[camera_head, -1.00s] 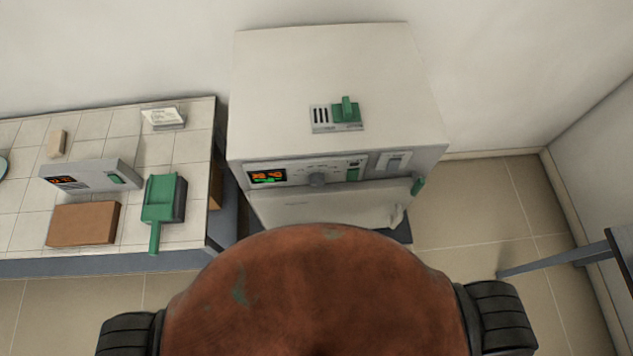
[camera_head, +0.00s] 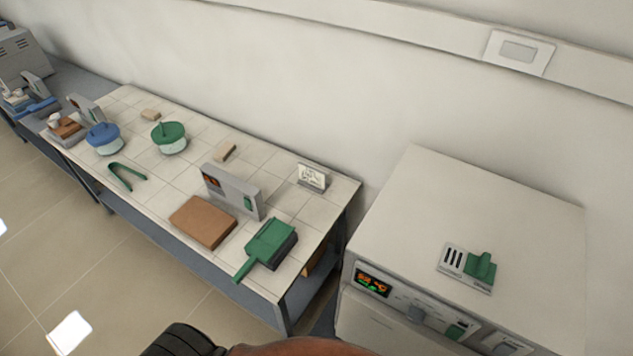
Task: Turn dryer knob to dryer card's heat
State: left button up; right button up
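A white box-shaped appliance (camera_head: 470,210), which may be the dryer, stands at the right of the head view. Its front panel has a lit display (camera_head: 373,284) with orange and green digits, too small to read surely. Neither of my grippers is in view.
A green-tabbed plate (camera_head: 467,268) lies on the appliance. Floor is clear at lower left.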

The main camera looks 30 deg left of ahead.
aim_at(417, 315)
jog(key=z, duration=1.05)
jog(key=k, duration=1.1)
jog(key=u, duration=0.45)
jog(key=i, duration=0.5)
